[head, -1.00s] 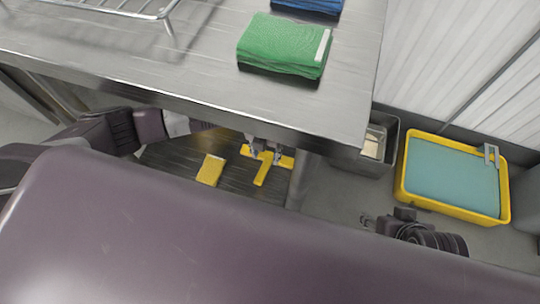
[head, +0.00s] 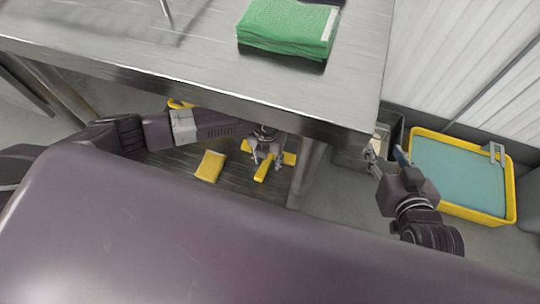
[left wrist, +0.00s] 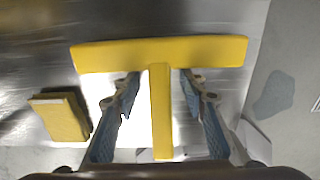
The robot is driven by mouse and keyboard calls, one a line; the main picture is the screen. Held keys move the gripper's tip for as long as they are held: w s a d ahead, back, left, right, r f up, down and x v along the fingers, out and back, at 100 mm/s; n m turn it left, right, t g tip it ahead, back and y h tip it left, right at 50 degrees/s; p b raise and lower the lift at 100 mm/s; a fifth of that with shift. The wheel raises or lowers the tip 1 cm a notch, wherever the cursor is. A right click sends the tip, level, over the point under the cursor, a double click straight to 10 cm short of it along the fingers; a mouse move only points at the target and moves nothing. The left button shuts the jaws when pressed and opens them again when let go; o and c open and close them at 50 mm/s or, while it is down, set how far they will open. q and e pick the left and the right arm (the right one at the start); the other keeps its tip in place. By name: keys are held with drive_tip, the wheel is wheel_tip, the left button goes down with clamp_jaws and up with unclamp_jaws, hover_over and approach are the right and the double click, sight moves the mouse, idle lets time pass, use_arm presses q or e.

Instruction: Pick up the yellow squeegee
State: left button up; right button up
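The yellow squeegee (head: 262,171) lies on the metal lower shelf under the table. In the left wrist view the squeegee (left wrist: 160,54) shows its wide head across the top and its handle pointing down the picture. My left gripper (head: 264,162) is over the squeegee. In the left wrist view its two fingers (left wrist: 156,88) are apart, one on each side of the handle, with gaps visible on both sides. My right gripper (head: 386,162) is in front of the table's right end, with its fingers apart and nothing seen between them.
A yellow sponge (head: 210,166) lies left of the squeegee on the shelf (head: 185,160). The steel tabletop (head: 180,60) and a table leg (head: 306,174) are close to my left arm. Green cloths (head: 288,30) lie on top. A yellow bin (head: 512,190) stands at right.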

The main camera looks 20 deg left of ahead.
use_arm(q)
drive_tip(key=shift+c, duration=0.3)
clamp_jaws()
drive_tip(key=shift+r, duration=0.1)
